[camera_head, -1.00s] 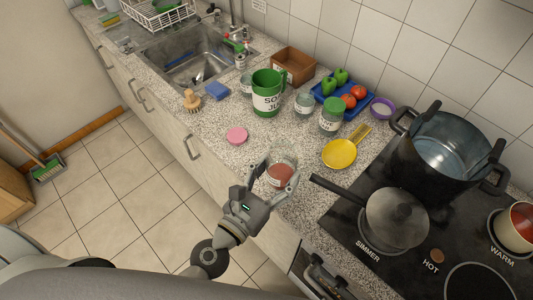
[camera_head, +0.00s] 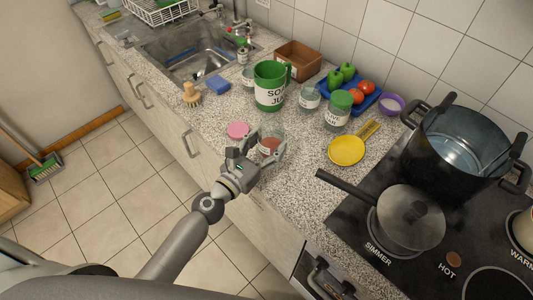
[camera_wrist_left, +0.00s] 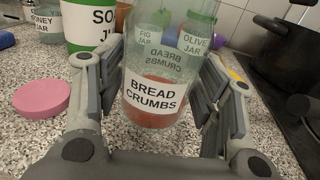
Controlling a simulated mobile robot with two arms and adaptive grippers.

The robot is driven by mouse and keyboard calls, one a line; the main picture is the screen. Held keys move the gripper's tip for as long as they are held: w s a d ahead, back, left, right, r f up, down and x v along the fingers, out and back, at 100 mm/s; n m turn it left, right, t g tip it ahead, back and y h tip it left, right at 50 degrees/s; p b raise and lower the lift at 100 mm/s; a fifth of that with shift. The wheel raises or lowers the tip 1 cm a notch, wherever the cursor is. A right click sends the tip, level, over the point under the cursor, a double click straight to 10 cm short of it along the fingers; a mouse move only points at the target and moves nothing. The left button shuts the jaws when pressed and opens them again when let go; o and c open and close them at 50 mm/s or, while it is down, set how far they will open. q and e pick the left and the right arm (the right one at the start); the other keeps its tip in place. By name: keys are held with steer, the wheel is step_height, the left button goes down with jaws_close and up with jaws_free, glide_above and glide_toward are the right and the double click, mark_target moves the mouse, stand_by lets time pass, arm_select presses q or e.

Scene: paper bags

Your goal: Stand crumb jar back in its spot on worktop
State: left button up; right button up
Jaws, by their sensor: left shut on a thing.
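The crumb jar (camera_head: 269,146) is clear glass with reddish crumbs and a white label. In the left wrist view the label on the jar (camera_wrist_left: 155,95) reads "BREAD CRUMBS", and the jar looks upright. My left gripper (camera_head: 259,155) is shut on it, with a finger on each side. The jar is over the worktop (camera_head: 215,125), near its front edge; I cannot tell whether its base touches the surface. A pink round lid (camera_head: 238,130) lies just left of the jar, and it also shows in the left wrist view (camera_wrist_left: 42,98). My right gripper is not in view.
Behind the jar stand a green-and-white soup jug (camera_head: 270,88), a glass jar (camera_head: 309,98) and a green-lidded jar (camera_head: 339,108). A yellow spoon rest (camera_head: 347,150) lies to the right, then the hob with a lidded pan (camera_head: 410,217) and a pot (camera_head: 460,145).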

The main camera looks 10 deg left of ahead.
mark_target(262, 156)
arm_select(q)
steer(key=shift+w+a+f+b, duration=0.1)
steer(key=shift+w+f+b, duration=0.1)
steer(key=shift+f+b, duration=0.15)
step_height(262, 156, down, 3)
steer(key=shift+b, duration=1.25)
steer(key=shift+w+f, duration=0.1)
steer(key=o, duration=1.4)
